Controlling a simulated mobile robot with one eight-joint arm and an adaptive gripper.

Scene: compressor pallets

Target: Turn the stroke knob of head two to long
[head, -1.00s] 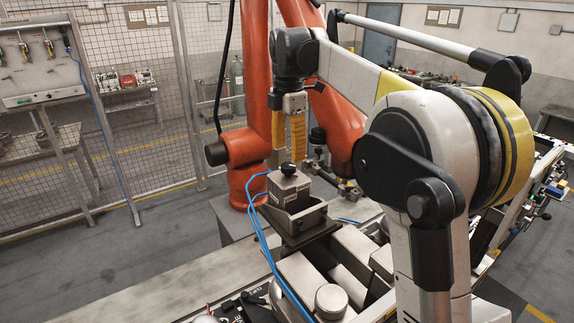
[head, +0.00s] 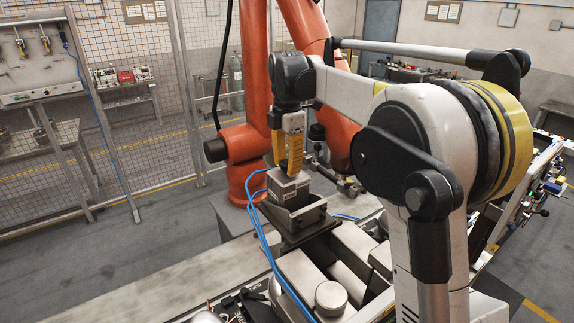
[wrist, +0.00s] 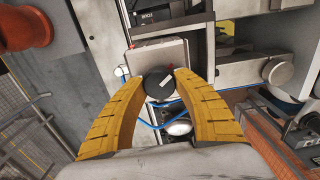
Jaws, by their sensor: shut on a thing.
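My gripper (head: 289,160) hangs over the grey block-shaped head (head: 290,187), its yellow fingers pointing down at the block's top. In the wrist view, my gripper (wrist: 160,80) is shut on a round black knob (wrist: 157,84), one curved yellow finger on each side. The knob has a light pointer mark on its face. A small red spot shows by its far edge. In the head view the fingers mostly hide the knob. I cannot read any scale around it.
Blue hoses (head: 263,236) run down beside the block. A large orange robot arm (head: 245,110) stands close behind. Grey blocks and a round cap (head: 331,297) lie in front. A mesh fence (head: 150,115) is at the left.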

